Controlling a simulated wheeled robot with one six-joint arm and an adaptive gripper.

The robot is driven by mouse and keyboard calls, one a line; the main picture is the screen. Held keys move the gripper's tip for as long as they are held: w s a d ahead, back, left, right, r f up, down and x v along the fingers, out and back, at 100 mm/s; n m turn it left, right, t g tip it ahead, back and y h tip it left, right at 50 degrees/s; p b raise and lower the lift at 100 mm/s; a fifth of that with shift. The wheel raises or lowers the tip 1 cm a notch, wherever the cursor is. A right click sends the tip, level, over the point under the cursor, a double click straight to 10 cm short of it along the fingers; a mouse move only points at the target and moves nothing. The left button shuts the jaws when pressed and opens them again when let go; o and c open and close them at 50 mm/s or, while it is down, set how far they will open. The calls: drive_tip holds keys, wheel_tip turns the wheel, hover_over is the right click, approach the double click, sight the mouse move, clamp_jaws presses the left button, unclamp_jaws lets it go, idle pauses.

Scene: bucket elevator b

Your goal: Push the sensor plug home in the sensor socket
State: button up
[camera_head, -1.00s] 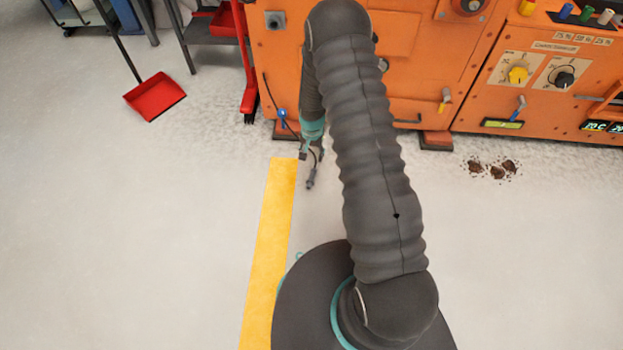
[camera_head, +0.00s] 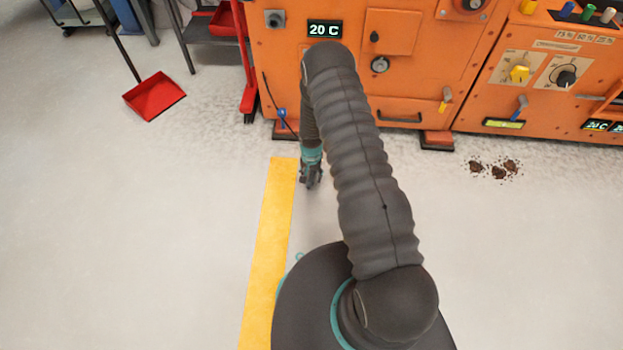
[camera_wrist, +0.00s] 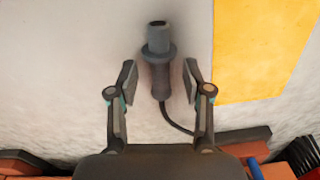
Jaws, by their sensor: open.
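The sensor plug (camera_wrist: 159,77) is a dark grey cylinder with a wide collar and a lighter nose. In the wrist view its nose points up the picture, and its black cable curves off to the lower right. My gripper (camera_wrist: 160,78) is open, with one finger on each side of the plug and a visible gap at both sides. I cannot tell whether the plug is fully at fingertip depth. In the head view my gripper (camera_head: 310,178) points down beside the yellow floor stripe, and the plug cannot be made out there. I cannot identify the sensor socket for sure.
The orange machine (camera_head: 410,75) stands behind my arm, with a "20 C" display (camera_head: 324,29) and a grey square fitting (camera_head: 275,19). A yellow stripe (camera_head: 265,250) crosses open floor; a red dustpan (camera_head: 155,96) lies left.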

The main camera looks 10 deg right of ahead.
drive_tip(key=shift+f, duration=0.45)
clamp_jaws()
drive_tip(key=shift+r, duration=0.1)
